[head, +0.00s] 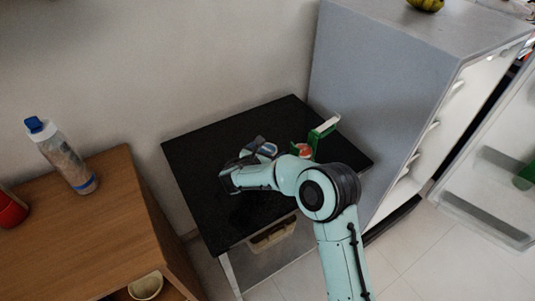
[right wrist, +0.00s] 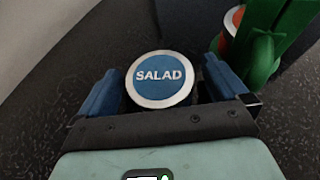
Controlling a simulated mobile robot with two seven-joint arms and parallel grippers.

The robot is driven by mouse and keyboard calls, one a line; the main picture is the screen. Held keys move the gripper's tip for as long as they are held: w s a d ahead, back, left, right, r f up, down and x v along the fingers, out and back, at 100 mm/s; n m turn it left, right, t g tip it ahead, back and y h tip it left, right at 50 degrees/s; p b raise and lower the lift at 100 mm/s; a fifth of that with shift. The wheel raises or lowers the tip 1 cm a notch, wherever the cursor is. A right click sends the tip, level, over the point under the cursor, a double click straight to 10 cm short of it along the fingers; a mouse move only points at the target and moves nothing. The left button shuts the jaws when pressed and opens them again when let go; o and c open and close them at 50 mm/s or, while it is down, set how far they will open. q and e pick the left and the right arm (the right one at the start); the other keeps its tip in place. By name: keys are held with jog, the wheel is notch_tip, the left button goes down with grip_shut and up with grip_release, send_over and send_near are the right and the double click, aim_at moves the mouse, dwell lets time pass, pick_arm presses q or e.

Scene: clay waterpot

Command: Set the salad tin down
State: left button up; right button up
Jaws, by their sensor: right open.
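The salad tin (right wrist: 160,80) has a round lid with a blue centre, a white rim and the word SALAD. In the right wrist view it sits between the two blue fingers of my right gripper (right wrist: 163,84), which is open around it. In the head view the tin's lid (head: 268,148) shows small beside my right gripper (head: 260,150), low over the black table top (head: 215,150). The tin's lower part is hidden, so its contact with the table cannot be seen. My left gripper is in neither view.
A green object with a white top (head: 322,132) and a reddish round thing (head: 303,150) stand close right of the tin. A grey fridge (head: 385,80) with its door open borders the table's right. A wooden cabinet (head: 90,230) with a bottle (head: 62,157) is left. The table's left part is clear.

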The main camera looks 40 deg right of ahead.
jog(key=c, duration=1.2)
jog(key=shift+r, duration=0.15)
jog(key=shift+c, duration=0.4)
